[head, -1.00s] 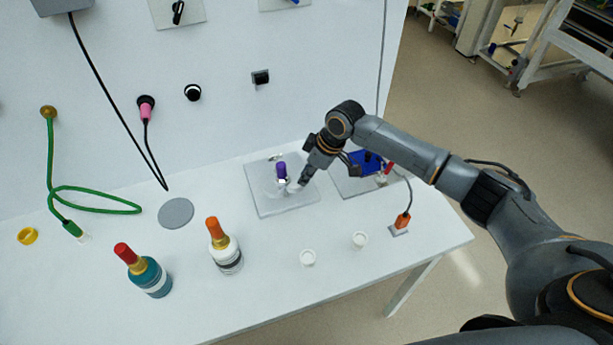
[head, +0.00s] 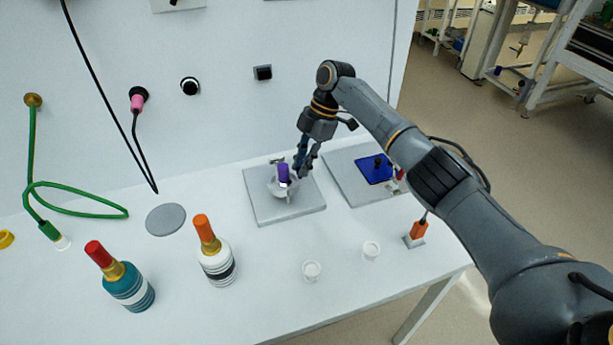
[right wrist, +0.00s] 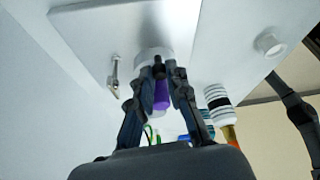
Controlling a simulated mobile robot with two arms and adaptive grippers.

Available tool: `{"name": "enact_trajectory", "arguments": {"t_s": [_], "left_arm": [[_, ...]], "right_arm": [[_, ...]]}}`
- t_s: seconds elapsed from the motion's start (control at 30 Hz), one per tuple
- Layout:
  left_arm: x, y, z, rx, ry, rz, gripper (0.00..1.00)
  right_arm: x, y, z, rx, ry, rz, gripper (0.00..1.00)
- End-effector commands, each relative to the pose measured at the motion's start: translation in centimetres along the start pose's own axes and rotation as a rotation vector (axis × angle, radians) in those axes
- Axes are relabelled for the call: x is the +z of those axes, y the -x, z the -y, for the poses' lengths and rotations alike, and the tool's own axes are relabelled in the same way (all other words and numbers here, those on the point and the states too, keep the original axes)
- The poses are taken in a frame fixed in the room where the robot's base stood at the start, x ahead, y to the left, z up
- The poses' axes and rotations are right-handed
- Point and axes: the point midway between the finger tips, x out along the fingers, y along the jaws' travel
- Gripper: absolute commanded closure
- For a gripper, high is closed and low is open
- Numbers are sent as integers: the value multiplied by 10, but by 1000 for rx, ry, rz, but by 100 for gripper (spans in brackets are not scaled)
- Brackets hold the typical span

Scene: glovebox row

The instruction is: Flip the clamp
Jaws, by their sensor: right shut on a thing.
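The clamp, with a purple handle (head: 283,172) and a whitish round body (head: 275,186), stands on a grey square plate (head: 295,208) towards the back of the white table. My right gripper (head: 299,170) reaches down to it from the right and behind. In the right wrist view the purple handle (right wrist: 161,96) shows between the two fingers of my right gripper (right wrist: 158,82), which is shut on the clamp. The exact contact is partly hidden by the fingers. My left gripper is in neither view.
Two bottles, one teal (head: 133,291) and one white (head: 217,268), stand at front left. The back wall is close behind.

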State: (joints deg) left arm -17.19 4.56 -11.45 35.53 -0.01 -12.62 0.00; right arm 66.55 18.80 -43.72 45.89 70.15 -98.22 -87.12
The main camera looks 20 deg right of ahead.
Motion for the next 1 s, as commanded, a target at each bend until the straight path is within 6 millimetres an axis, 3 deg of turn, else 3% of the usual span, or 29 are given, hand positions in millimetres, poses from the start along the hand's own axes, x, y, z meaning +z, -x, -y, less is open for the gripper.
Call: {"name": "enact_trajectory", "arguments": {"t_s": [0.03,0.3,0.97,1.0], "left_arm": [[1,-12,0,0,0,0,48],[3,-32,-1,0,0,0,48],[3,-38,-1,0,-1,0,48],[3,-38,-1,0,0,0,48]], "right_arm": [[0,-4,-4,-8,30,-2,100],[-4,-4,-10,-63,157,0,100],[-6,-2,-12,-86,211,1,100],[-6,-2,-12,-86,211,1,80]]}}
